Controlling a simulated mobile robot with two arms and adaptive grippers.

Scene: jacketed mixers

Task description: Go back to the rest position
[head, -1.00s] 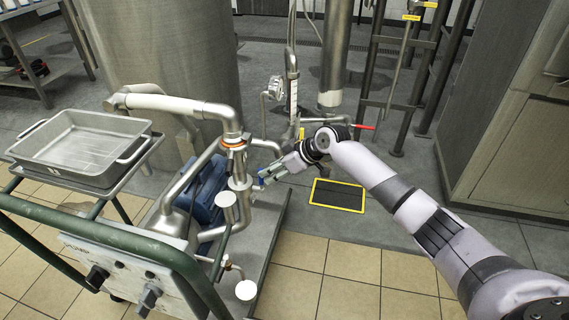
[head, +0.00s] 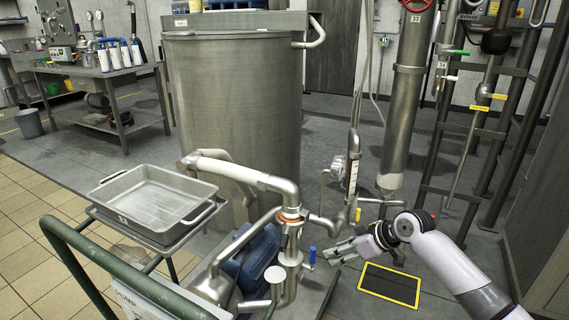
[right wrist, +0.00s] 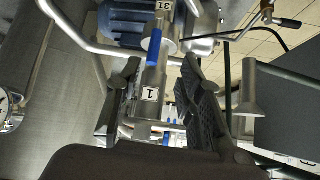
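My right gripper (head: 338,252) reaches in from the right, low over the floor beside the pump cart. Its fingers point left toward a small valve with a blue handle (head: 312,256), with a small gap between them in the head view. In the right wrist view the two fingers stand apart (right wrist: 160,78). The blue handle (right wrist: 154,47) and a pipe labelled 1 (right wrist: 149,95) show beyond and between the fingers, and I see nothing gripped. My left gripper is not in view.
The pump cart's green rail (head: 85,272) and a metal tray (head: 120,213) are at the lower left. A large steel tank (head: 235,110) stands behind. Vertical pipes (head: 405,120) and a dark frame stand at the right. A yellow-edged floor plate (head: 390,284) lies below my right arm.

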